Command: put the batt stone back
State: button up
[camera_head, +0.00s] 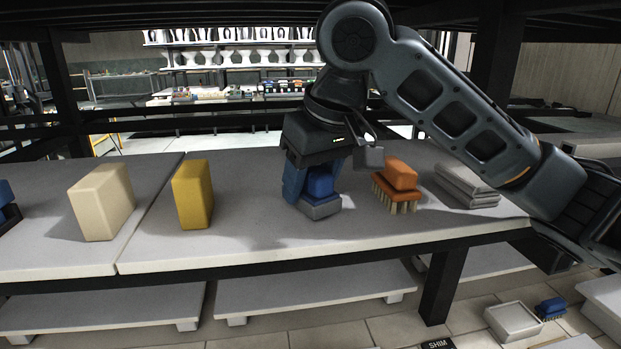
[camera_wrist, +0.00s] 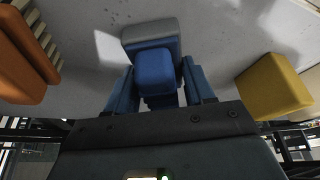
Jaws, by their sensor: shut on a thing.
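The batt stone, a grey block (camera_head: 320,208) with a blue grip on top, is at the middle of the pale shelf slab (camera_head: 255,235). I take this block to be the batt stone. My gripper (camera_head: 316,192) points down and is shut on its blue grip. In the wrist view the blue grip (camera_wrist: 154,70) sits between the two blue fingers, and the grey block shows beyond it. I cannot tell whether its underside touches the slab or hangs just above it.
An orange brush (camera_head: 397,184) stands close on the right, with a folded grey cloth (camera_head: 466,185) beyond. A yellow block (camera_head: 192,194) and a cream block (camera_head: 102,202) stand left. Dark shelf framing crosses overhead. A pale tray (camera_head: 513,321) and blue brush (camera_head: 551,308) lie below.

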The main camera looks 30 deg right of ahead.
jog(key=shift+f, duration=0.3)
dwell(0.4)
jog(key=o, duration=1.1)
jog(key=shift+r, duration=0.15)
jog(key=shift+p+v, duration=3.7)
jog(key=shift+v, duration=0.2)
